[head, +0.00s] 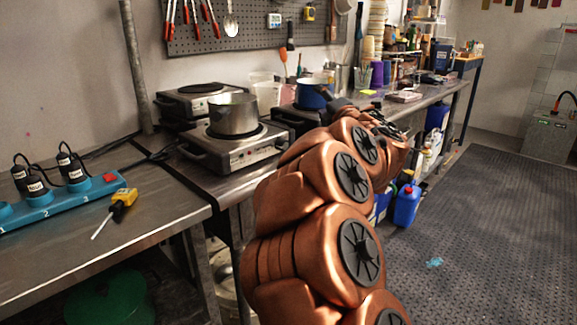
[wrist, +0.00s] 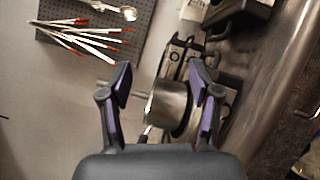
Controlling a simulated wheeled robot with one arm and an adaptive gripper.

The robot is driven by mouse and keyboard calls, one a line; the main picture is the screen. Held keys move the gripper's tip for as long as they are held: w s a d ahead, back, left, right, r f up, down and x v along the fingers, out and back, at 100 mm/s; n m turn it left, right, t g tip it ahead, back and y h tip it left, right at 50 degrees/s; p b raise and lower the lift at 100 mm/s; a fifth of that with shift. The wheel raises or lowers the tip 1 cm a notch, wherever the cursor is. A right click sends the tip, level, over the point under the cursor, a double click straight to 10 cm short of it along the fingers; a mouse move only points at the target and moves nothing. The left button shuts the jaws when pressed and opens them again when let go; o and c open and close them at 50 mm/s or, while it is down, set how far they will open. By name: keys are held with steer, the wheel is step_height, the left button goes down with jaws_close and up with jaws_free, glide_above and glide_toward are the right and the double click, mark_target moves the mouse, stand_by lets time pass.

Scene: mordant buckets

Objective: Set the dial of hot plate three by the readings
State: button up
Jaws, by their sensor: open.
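A hot plate (head: 245,152) with a steel pot (head: 232,112) on it stands on the bench; its front panel faces the aisle, but its markings are too small to read. A second hot plate (head: 190,104) is behind it, with no pot on it. A third (head: 298,116) stands to the right under a blue pot (head: 314,92), partly hidden by my arm. I cannot tell which is number three. My gripper (wrist: 160,68) is open and empty in the wrist view, above the bench, with a steel pot (wrist: 168,104) beyond its fingers. No reading is legible.
A blue power strip (head: 60,203) with black plugs lies at left, beside a yellow probe thermometer (head: 122,200). A pegboard (head: 265,28) with tongs hangs behind. Tubs and cups crowd the back right of the bench. The floor (head: 480,200) at right is mostly clear.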

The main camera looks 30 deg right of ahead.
mark_target(286, 145)
steer(key=a+f+n+g+y+b, duration=0.1)
steer(key=a+f+n+y+b, duration=0.2)
steer(key=f, duration=0.4)
steer(key=a+f+n+y+b, duration=0.1)
steer(key=f+n+y+b, duration=0.1)
steer(key=f+n+y, duration=0.4)
steer(key=shift+m, duration=0.3)
steer(key=shift+f+b+x, duration=0.2)
steer(key=shift+b+x, duration=0.05)
steer(key=shift+x, duration=1.1)
steer(key=shift+f+b+x, duration=0.15)
steer(key=shift+b+x, duration=0.1)
steer(key=shift+x, duration=1.05)
steer(key=shift+f+b+x, duration=0.2)
steer(key=shift+b+x, duration=0.05)
steer(key=shift+x, duration=1.1)
steer(key=shift+d, duration=0.1)
steer(key=c, duration=1.1)
